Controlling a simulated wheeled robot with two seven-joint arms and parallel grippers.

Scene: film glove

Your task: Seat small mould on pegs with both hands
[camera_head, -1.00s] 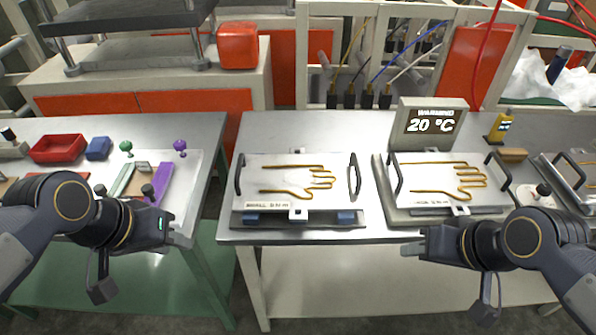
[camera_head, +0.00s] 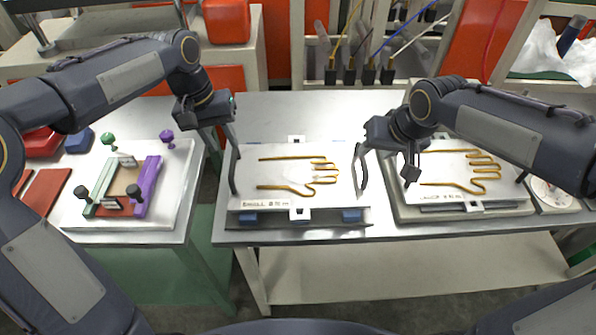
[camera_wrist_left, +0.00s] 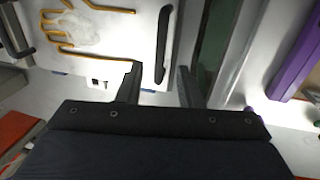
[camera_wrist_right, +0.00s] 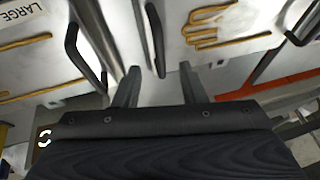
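The small mould (camera_head: 310,170) is a white plate with an orange hand outline and a black handle at each end. It rests above a grey base on the middle table, with blue blocks (camera_head: 352,215) under its front edge. My left gripper (camera_head: 234,128) is open by the left handle (camera_head: 234,170); in the left wrist view this handle (camera_wrist_left: 164,45) lies just beyond and between the fingertips (camera_wrist_left: 158,78). My right gripper (camera_head: 368,145) is open by the right handle (camera_head: 360,170); in the right wrist view the handle (camera_wrist_right: 155,38) lies between the fingertips (camera_wrist_right: 158,75). I cannot make out pegs.
The large mould (camera_head: 455,160) sits close on the right, partly behind my right arm. The table front edge is clear.

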